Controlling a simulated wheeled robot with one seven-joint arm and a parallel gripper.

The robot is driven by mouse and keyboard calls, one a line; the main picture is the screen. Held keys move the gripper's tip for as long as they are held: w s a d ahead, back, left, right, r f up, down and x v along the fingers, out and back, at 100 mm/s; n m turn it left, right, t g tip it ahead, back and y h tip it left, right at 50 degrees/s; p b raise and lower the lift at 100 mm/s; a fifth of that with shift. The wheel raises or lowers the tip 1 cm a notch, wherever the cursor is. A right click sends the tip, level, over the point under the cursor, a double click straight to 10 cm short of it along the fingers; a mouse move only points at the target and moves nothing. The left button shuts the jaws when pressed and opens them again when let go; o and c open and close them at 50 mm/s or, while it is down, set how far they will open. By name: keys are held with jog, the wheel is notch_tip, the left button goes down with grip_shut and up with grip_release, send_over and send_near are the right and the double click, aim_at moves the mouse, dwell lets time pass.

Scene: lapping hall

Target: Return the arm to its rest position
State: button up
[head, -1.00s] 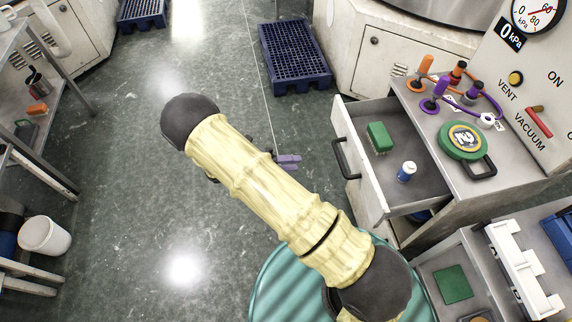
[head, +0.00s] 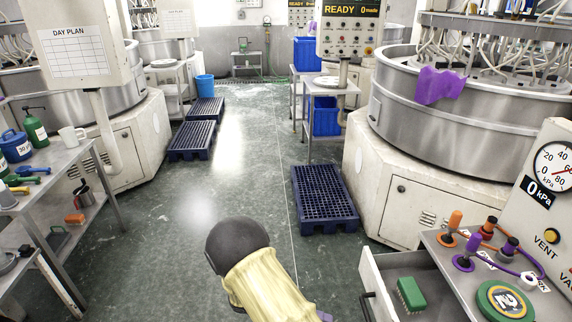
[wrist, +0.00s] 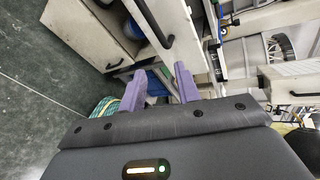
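My arm, in a pale yellow sleeve with a dark joint cap, reaches into the bottom middle of the head view. Only a sliver of purple at the bottom edge there may be my gripper. In the wrist view my gripper (wrist: 160,85) shows two purple fingers spread apart, with nothing held between them. Beyond the fingers are a white drawer front with a dark handle and some blue, blurred shapes low down. The fingers appear clear of these.
An open drawer (head: 371,289) with a green block (head: 410,293) inside is at lower right, beside the vacuum panel (head: 545,215). A blue pallet (head: 323,198) lies ahead. A steel shelf (head: 60,165) stands at left. The floor aisle (head: 235,160) between is clear.

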jog(key=s+d+r+m+t+y+p, duration=0.1)
jog(key=r+m+y, duration=0.3)
jog(key=m, duration=0.6)
jog(key=s+d+r+m+t+y+p, duration=0.1)
jog(key=s+d+r+m+y, duration=0.2)
jog(key=r+m, duration=0.6)
jog(key=s+d+r+m+t+y+p, duration=0.1)
jog(key=s+r+m+y, duration=0.3)
jog(key=m, duration=0.9)
notch_tip(320, 180, up, 3)
jog(key=shift+d+r+t+y, duration=0.1)
jog(key=shift+d+t+y, duration=0.3)
jog(key=shift+d+y, duration=0.65)
jog(key=shift+a, duration=0.15)
